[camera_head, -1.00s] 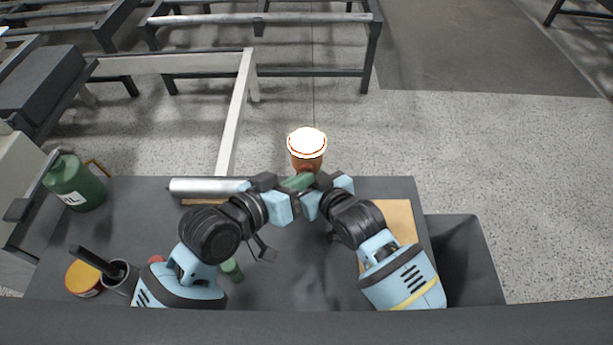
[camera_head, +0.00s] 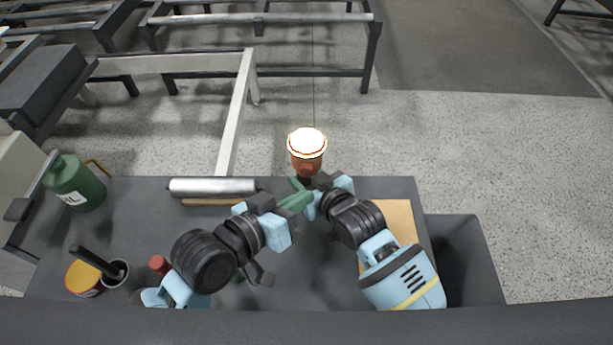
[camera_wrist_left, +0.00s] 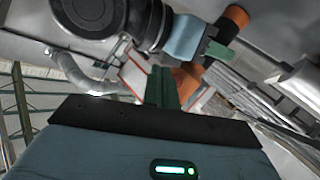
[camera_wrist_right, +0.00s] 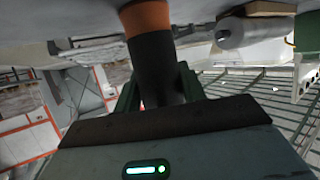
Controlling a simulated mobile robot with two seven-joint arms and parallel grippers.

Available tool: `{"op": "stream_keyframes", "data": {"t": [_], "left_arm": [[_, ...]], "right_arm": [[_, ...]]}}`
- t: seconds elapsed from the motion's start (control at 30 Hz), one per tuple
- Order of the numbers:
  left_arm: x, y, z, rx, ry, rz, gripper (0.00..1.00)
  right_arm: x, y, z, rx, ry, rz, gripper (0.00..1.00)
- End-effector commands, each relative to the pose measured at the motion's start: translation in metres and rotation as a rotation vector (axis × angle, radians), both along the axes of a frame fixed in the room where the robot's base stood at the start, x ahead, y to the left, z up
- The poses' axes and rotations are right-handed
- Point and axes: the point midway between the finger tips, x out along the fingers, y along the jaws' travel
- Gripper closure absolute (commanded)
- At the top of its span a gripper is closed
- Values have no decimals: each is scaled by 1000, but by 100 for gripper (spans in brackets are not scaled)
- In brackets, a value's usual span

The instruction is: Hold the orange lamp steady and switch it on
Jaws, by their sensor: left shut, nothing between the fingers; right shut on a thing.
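The orange lamp (camera_head: 307,158) stands upright at the far edge of the dark table, its top glowing bright white. My right gripper (camera_head: 309,187) is shut on the lamp's lower part. In the right wrist view the lamp's dark handle (camera_wrist_right: 154,65) sits between the green fingers (camera_wrist_right: 157,90), with an orange section above. My left gripper (camera_head: 297,203) is shut and empty, just left of and nearer than the lamp, apart from it. Its green fingers are together in the left wrist view (camera_wrist_left: 162,88), where the orange lamp (camera_wrist_left: 236,17) shows beside my other gripper.
A silver cylinder (camera_head: 212,187) lies left of the grippers. A green canister (camera_head: 75,183), a yellow-and-red tin (camera_head: 84,279) and a dark cup (camera_head: 115,273) stand at the table's left. A tan board (camera_head: 397,222) lies at right, beside a dark bin (camera_head: 468,262).

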Motion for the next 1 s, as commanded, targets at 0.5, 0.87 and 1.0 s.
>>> {"op": "stream_keyframes", "data": {"t": [0.5,0.87,1.0], "left_arm": [[-30,1,0,-1,1,0,100],[-30,1,0,-1,1,-1,100],[-30,1,0,-1,1,-1,100]], "right_arm": [[0,0,1,1,-1,0,86],[0,0,0,1,-1,0,34],[0,0,0,1,-1,0,34]]}}
